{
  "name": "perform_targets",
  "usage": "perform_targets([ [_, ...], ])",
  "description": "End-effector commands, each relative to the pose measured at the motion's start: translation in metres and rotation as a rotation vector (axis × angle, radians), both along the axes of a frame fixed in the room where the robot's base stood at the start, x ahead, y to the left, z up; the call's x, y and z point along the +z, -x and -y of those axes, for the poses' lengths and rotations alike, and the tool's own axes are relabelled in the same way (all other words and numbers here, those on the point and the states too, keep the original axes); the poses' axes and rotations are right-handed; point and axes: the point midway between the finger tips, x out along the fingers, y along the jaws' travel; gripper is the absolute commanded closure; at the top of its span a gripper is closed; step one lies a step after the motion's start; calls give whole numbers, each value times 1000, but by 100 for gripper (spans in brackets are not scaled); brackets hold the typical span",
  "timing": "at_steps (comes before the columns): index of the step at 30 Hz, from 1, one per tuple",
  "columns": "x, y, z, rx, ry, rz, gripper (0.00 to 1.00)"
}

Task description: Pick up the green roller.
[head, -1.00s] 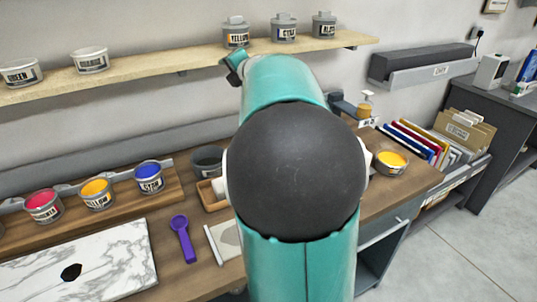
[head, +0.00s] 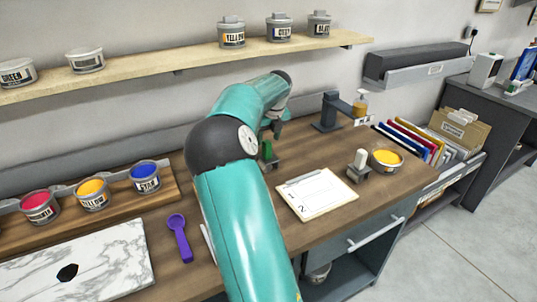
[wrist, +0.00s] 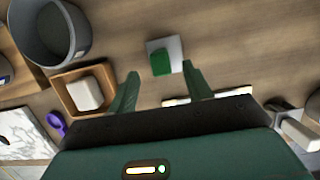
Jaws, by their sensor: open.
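The green roller (wrist: 160,62) shows in the wrist view on a pale base, just ahead of and between my fingertips. In the head view the green roller (head: 266,150) stands upright on a small dark holder on the bench, partly hidden by my arm. My gripper (wrist: 160,74) is open and empty, one finger to each side of the roller in the picture. In the head view my gripper (head: 271,128) is partly hidden and sits just above the roller. I cannot tell whether the fingers touch it.
A white roller (head: 361,158) stands on a holder to the right, near a yellow ink tin (head: 386,160). A clipboard (head: 318,196) lies in front. A grey tub (wrist: 60,35) and a wooden tray (wrist: 108,80) with a white block lie left of my gripper.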

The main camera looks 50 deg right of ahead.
Motion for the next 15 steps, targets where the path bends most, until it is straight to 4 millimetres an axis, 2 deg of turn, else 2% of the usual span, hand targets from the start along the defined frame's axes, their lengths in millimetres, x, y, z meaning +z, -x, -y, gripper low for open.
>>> perform_targets([
  [1, -7, -1, 1, -1, -2, -2, 50],
  [8, -22, -5, 3, 0, 0, -1, 50],
  [15, -56, -14, 6, -1, -2, -2, 50],
])
